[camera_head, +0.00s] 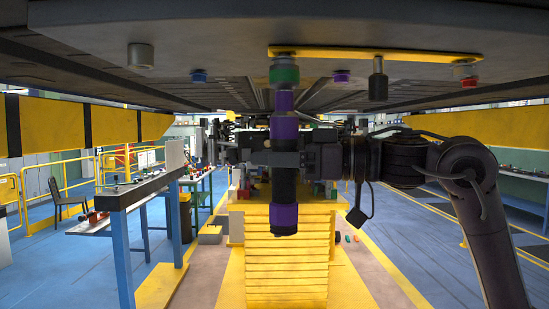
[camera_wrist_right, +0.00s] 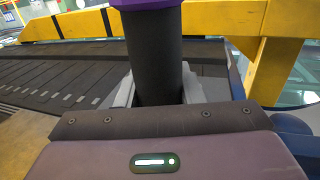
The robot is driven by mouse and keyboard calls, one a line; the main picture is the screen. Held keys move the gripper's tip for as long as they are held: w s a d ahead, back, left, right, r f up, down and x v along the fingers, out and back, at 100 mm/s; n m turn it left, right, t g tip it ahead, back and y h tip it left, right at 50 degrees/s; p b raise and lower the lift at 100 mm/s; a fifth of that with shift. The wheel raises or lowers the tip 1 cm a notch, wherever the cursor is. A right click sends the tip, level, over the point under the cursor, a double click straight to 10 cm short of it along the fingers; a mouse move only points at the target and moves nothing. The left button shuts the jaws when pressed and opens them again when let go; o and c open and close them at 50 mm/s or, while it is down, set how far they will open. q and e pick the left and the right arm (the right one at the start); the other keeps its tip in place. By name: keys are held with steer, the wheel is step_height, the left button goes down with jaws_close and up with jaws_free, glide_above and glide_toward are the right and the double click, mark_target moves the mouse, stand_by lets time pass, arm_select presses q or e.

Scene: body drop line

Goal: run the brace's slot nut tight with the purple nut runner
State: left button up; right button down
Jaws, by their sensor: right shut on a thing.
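The purple nut runner (camera_head: 284,128) stands upright in the head view, with purple ends and a black body. My right gripper (camera_head: 272,158) is shut around its middle. In the right wrist view its black body (camera_wrist_right: 153,60) sits between the grey fingers (camera_wrist_right: 158,95). The yellow brace (camera_head: 345,53) lies along the dark underside overhead. A green nut (camera_head: 285,74) is at its left end and a red one (camera_head: 467,74) at its right. The runner's tip is right under the green nut; I cannot tell whether they touch. My left gripper is not in view.
A dark grey cylinder (camera_head: 378,80) hangs below the brace, right of the runner. Blue (camera_head: 198,76), purple (camera_head: 341,77) and grey (camera_head: 140,56) pieces also hang from the underside. A yellow stepped stand (camera_head: 288,270) is below. A blue-legged bench (camera_head: 121,250) stands at the left.

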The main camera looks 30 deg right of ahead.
mark_target(275, 179)
steer(key=shift+d+r+p, duration=0.15)
steer(key=shift+r+p, duration=0.65)
steer(key=shift+r, duration=0.15)
stand_by(3.6)
steer(key=shift+f+b, duration=0.6)
steer(key=shift+f, duration=0.05)
steer(key=shift+f+b, duration=1.8)
steer(key=shift+f, duration=0.25)
